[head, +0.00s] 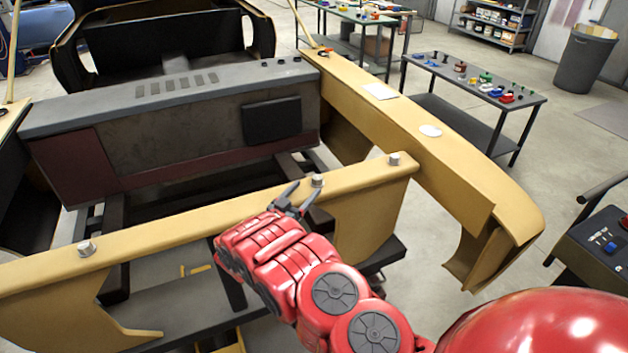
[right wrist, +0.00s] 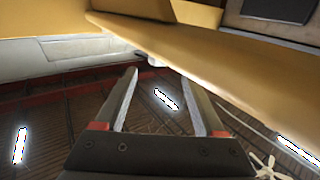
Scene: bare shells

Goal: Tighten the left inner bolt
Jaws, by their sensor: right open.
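Three silver hex bolts stand on top of the yellow crossbeam (head: 200,218) in the head view: a left bolt (head: 86,248), a middle bolt (head: 318,180) and a right bolt (head: 394,159). I cannot tell for certain which is the left inner one. My right gripper (head: 305,189) is open, its fingertips close beside the middle bolt. In the right wrist view, the open jaws (right wrist: 160,76) point toward the beam, with a small pale bolt head (right wrist: 155,62) just beyond the fingertips. Contact is unclear. My left gripper is not in view.
A grey firewall panel (head: 170,120) stands behind the crossbeam, with an open gap between. A long yellow fender rail (head: 440,150) runs along the right. Tables with small coloured parts, including one table (head: 475,75), stand farther right. A grey bin (head: 585,60) is at the back.

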